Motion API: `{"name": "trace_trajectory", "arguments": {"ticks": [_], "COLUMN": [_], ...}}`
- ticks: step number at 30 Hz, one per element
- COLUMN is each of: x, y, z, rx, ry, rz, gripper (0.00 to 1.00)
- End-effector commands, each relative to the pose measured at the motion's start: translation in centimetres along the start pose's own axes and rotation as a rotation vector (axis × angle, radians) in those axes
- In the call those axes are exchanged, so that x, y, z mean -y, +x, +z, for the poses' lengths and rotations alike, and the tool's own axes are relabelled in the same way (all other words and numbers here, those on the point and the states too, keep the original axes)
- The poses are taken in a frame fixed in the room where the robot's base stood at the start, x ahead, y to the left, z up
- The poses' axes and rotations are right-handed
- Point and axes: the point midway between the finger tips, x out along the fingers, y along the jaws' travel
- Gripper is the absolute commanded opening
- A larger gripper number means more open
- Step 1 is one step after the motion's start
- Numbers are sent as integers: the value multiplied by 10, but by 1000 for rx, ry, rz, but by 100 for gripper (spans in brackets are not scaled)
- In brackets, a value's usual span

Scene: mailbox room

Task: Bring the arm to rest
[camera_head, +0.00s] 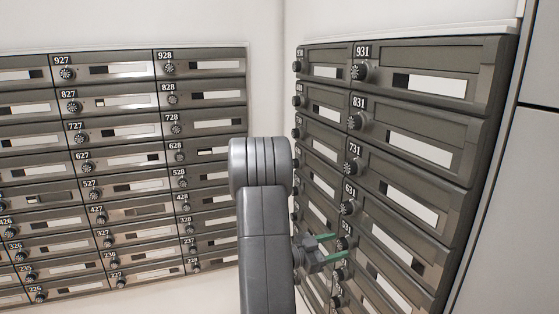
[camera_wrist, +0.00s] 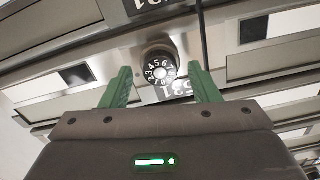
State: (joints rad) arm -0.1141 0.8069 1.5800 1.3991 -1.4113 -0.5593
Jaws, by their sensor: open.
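My gripper (camera_head: 328,247) is at the right-hand bank of mailboxes (camera_head: 431,152), low on its front, with its green fingers pointing toward a dial. In the wrist view my gripper (camera_wrist: 162,88) is open, and its two green fingers stand apart on either side of a black numbered dial (camera_wrist: 159,69). A label reading 531 is partly visible just below the dial. I cannot tell whether the fingers touch the dial. Nothing is held between them. My arm rises in the middle of the head view and hides part of the corner between the banks.
A second bank of mailboxes (camera_head: 117,128) lines the left wall, with dials and number labels on its doors. A pale wall (camera_head: 137,24) is above it. A grey panel (camera_head: 513,200) stands at the far right. Open space lies in front of the left bank.

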Motion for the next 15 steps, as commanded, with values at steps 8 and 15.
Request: {"name": "trace_trajectory", "arguments": {"ticks": [8, 15], "x": [0, 0], "y": [-26, -43], "z": [2, 1], "rx": [0, 0], "ry": [-65, -63], "rz": [-4, -2], "gripper": [56, 56]}}
